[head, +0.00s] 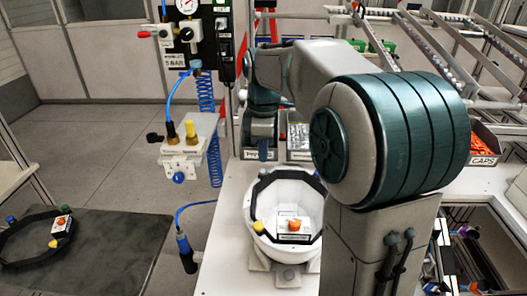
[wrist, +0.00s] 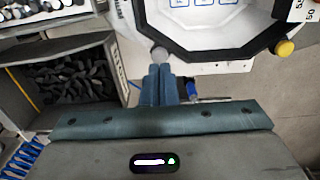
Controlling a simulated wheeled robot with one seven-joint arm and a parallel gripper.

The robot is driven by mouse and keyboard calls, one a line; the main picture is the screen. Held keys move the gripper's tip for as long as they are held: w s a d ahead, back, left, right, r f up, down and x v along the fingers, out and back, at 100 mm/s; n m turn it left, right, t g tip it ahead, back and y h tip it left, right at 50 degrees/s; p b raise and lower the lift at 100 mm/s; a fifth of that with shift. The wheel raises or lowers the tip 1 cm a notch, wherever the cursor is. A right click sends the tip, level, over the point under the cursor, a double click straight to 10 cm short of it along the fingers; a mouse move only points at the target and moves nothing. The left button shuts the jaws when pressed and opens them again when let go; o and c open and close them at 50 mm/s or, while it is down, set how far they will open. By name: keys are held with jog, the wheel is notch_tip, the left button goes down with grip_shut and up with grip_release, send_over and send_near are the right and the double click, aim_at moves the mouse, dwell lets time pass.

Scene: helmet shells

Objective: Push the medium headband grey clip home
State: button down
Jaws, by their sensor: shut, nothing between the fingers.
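The medium headband is a black angular ring (head: 318,190) inside a white helmet shell (head: 250,213) on the white bench. The grey clip (wrist: 160,55) is a round grey knob at the headband's near corner. My gripper (wrist: 158,68) is shut and empty, its tips right at the clip; I cannot tell whether they touch. A yellow clip (wrist: 285,47) sits to the right. In the head view my fingertips and the grey clip are hidden or too small to make out.
Another black headband (head: 35,254) lies on a dark mat (head: 120,245) at left. A bin of black parts (wrist: 70,85) stands left of my fingers. A hanging tool (head: 185,250) is beside the bench. A caps bin (head: 484,160) is at right.

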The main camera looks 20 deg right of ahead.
aim_at(263, 170)
notch_tip(263, 170, up, 10)
jog(key=b, duration=0.1)
jog(key=shift+r, duration=0.25)
